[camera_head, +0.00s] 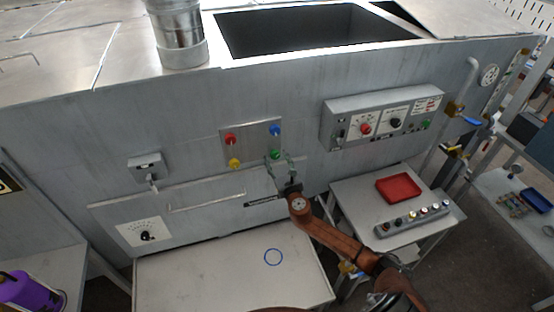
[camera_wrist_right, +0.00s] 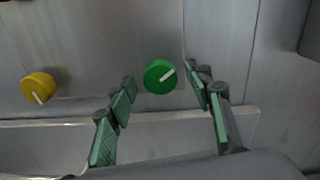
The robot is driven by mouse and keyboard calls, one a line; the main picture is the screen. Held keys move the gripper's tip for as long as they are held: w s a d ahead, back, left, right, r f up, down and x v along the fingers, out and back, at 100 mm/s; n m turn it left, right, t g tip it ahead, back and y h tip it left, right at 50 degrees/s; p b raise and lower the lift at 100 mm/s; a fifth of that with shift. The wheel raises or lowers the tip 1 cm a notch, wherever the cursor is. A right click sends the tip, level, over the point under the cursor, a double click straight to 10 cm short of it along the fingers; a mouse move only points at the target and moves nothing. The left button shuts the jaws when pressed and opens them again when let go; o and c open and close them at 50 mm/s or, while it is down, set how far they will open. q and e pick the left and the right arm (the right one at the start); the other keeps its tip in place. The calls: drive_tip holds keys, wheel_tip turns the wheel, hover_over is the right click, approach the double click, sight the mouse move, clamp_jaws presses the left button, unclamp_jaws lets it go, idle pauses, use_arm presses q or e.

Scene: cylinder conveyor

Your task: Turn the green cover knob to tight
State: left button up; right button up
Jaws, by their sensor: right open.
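The green cover knob (camera_head: 275,154) sits at the lower right of a small panel on the grey machine. In the right wrist view the green knob (camera_wrist_right: 160,77) is round, with a white pointer line tilted up to the right. My right gripper (camera_head: 281,163) is in front of this knob, at the end of a brown arm. In the wrist view its green-padded fingers are spread to either side of the knob, apart from it, with nothing held. No tight marking is readable near the knob. My left gripper is not in view.
A yellow knob (camera_wrist_right: 38,88) is left of the green one; red (camera_head: 230,138) and blue (camera_head: 275,130) knobs sit above. A ledge runs below the panel. A control box (camera_head: 383,113) is to the right. A side table holds a red tray (camera_head: 398,188).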

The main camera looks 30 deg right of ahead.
drive_tip(key=shift+c, duration=0.2)
drive_tip(key=c, duration=1.1)
